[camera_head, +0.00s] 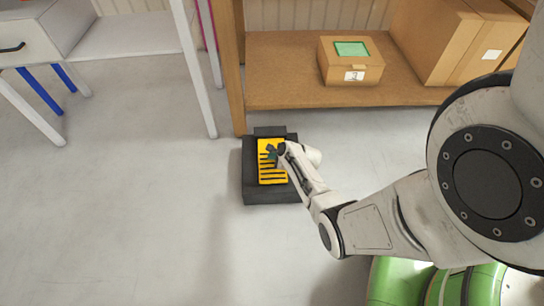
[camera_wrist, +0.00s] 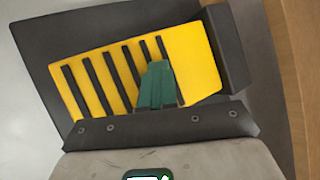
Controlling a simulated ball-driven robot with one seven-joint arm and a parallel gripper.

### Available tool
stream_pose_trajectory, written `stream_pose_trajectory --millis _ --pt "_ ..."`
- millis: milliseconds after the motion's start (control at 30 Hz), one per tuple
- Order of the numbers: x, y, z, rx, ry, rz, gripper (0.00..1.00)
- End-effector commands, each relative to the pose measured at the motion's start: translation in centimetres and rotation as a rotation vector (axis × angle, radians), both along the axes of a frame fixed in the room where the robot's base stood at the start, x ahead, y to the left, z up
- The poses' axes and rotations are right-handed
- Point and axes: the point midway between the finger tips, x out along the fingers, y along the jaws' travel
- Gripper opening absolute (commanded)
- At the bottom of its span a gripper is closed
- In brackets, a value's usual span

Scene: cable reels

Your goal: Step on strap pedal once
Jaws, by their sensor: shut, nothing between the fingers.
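The strap pedal (camera_head: 267,175) is a yellow plate with black ribs set in a dark grey housing (camera_head: 251,190) on the floor, just in front of the wooden shelf. It also shows in the wrist view (camera_wrist: 195,62), where the yellow plate fills the upper middle. My gripper (camera_head: 272,153) is shut and empty, with its dark green fingers over the upper part of the plate. In the wrist view the fingers (camera_wrist: 157,84) overlap the ribbed plate at its right side. I cannot tell whether the fingertips touch it. The fingers hide part of the plate.
A wooden shelf (camera_head: 300,97) stands behind the pedal, with a cardboard box (camera_head: 345,72) bearing a green patch and a larger box (camera_head: 435,35) on it. A white table (camera_head: 130,38) stands at the upper left. The floor (camera_head: 120,220) at left is clear.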

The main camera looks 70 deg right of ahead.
Motion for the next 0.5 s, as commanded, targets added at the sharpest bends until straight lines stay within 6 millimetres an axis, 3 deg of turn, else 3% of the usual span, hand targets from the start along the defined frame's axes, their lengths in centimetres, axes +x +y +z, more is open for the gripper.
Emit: stream_pose_trajectory --millis 500 --pt "-0.1 0.1 2.0 0.001 0.001 -0.001 0.0"
